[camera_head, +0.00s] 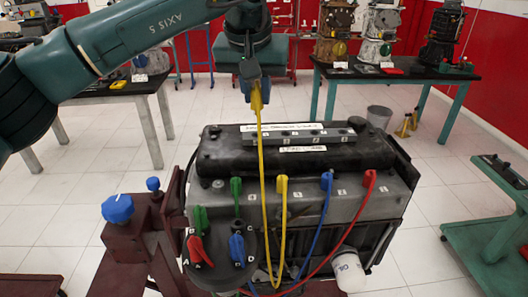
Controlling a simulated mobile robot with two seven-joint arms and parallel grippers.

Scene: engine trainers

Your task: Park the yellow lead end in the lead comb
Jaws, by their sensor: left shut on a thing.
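My left gripper (255,86) is shut on the yellow lead end (258,101), held high above the engine (292,165). The yellow lead hangs from it in a long loop below the engine's front edge and rises to a yellow boot (282,184) on the front row. A grey bar with small numbered labels, which looks like the lead comb (349,138), lies along the engine's top behind a white label strip. The held end is apart from it, above and to its left. A round cap (222,265) at front left carries red, green and blue lead ends. My right gripper is not in view.
Green, blue (326,181) and red (369,178) boots share the front row, and their leads loop below it. A maroon stand (137,238) with blue knobs is at left. Tables with other engines stand behind. A green cart (490,235) is at right.

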